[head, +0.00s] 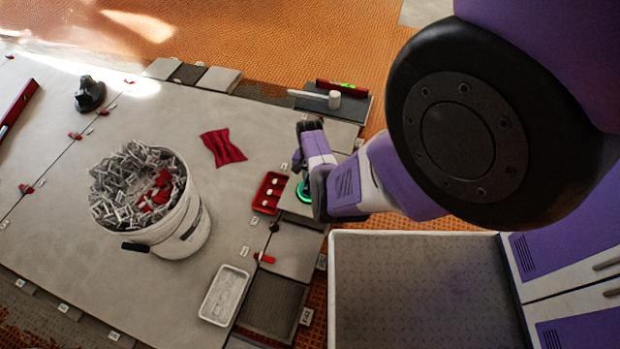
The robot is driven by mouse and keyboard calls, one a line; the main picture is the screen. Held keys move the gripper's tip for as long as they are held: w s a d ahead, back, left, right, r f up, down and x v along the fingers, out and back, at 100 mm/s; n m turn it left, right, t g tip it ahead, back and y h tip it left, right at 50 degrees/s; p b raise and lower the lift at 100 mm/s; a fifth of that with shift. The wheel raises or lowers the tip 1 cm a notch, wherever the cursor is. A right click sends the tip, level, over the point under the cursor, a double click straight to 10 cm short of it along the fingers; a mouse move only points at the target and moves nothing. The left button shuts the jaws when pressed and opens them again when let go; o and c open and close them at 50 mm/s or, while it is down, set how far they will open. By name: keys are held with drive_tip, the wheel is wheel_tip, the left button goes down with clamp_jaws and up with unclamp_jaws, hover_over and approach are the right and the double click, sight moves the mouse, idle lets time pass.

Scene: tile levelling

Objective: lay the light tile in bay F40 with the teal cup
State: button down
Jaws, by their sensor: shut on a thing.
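My gripper (318,188) is at the row of bays on the right edge of the grey floor, shut on the teal cup. Only part of the teal cup (304,192) shows, as a bright green-teal ring beside the fingers. A light grey tile (293,204) shows under the cup, partly covered by my gripper. I cannot tell whether it is raised or lying in its place. A dark, ridged bay (272,306) lies open nearer the front. The label cards are too small to read surely, so I cannot tell which bay is F40.
A red tray (269,192) with white pieces sits left of the cup. A white bucket (180,229) full of clips stands on the floor. A white tray (224,296), red cloth (222,148) and black suction cup (89,93) lie around. A grey platform (428,290) is at the front right.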

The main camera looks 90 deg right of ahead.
drive_tip(key=shift+d+f+b, duration=0.1)
drive_tip(key=shift+f+b, duration=4.65)
drive_tip(key=shift+f, duration=0.35)
idle(0.6)
drive_tip(key=c, duration=1.2)
unclamp_jaws()
wheel_tip(320, 180, up, 8)
drive_tip(key=p, duration=0.5)
drive_tip(key=shift+f, duration=0.1)
